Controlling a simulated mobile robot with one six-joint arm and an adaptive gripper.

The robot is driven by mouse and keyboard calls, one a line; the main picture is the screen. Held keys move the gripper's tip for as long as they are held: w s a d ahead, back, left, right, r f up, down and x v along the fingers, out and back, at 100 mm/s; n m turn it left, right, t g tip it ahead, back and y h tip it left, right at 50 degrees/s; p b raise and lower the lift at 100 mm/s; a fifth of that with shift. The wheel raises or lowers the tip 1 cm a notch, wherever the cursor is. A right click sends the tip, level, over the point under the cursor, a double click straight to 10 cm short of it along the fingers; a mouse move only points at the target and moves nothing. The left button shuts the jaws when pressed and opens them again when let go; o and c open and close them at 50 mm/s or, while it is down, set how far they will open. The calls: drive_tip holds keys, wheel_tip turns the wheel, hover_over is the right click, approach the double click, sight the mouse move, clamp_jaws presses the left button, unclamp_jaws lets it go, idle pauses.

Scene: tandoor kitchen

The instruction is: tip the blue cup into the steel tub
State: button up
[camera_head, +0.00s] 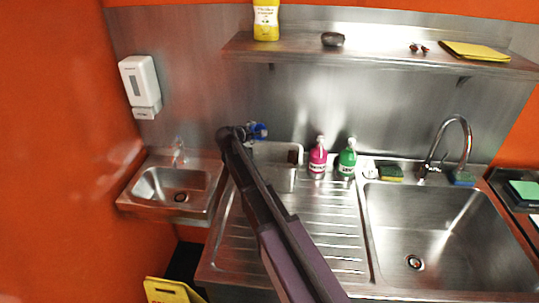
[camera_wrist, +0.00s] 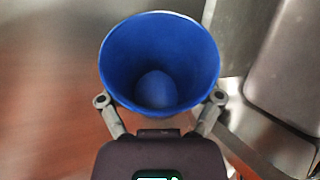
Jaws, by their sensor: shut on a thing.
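The blue cup (camera_head: 259,131) is in my gripper (camera_head: 246,132), near the back wall above the left part of the drainboard. In the wrist view, the cup (camera_wrist: 116,62) sits between the two fingers of my gripper (camera_wrist: 160,104), its round mouth facing the camera. A rounded blue shape shows inside; I cannot tell whether it is the cup's bottom or a content. The steel tub (camera_head: 281,181) stands on the drainboard against the back wall, just right of and below the cup. A dark brown patch shows inside it. My arm hides its left side.
Pink (camera_head: 317,160) and green (camera_head: 347,160) bottles stand right of the tub. A shelf (camera_head: 370,58) runs above. A small basin (camera_head: 150,188) lies left, and a large sink (camera_head: 440,225) with a tall tap (camera_head: 467,135) lies right.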

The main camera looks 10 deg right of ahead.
sight(260, 139)
drive_tip(key=shift+s+f+m+t+b, duration=0.1)
drive_tip(key=shift+f+m+t+b, duration=0.3)
drive_tip(key=shift+b, duration=0.1)
drive_tip(key=shift+s+d+f+m+t+y+b, duration=0.35)
drive_tip(key=shift+s+d+m+b, duration=0.2)
drive_tip(key=shift+s+b, duration=0.3)
drive_tip(key=shift+r+m+t, duration=0.25)
drive_tip(key=shift+m, duration=0.1)
drive_tip(key=shift+d, duration=0.1)
drive_tip(key=shift+r, duration=0.1)
drive_tip(key=shift+s+d+r+m+t+b, duration=0.2)
drive_tip(key=shift+s+r+m+t+b, duration=0.1)
drive_tip(key=shift+m+t+b, duration=0.4)
drive_tip(key=shift+s+d+r+m+t+b, duration=0.25)
drive_tip(key=shift+m+t, duration=0.25)
drive_tip(key=shift+m, duration=0.4)
drive_tip(key=shift+w+a+r+p, duration=0.1)
drive_tip(key=shift+a+p, duration=0.05)
drive_tip(key=shift+p, duration=0.2)
drive_tip(key=shift+w+a+n+g+p, duration=0.15)
drive_tip(key=shift+w+n+g+p, duration=0.25)
drive_tip(key=shift+n, duration=0.3)
drive_tip(key=shift+f+n+g, duration=0.4)
drive_tip(key=shift+f+n, duration=0.1)
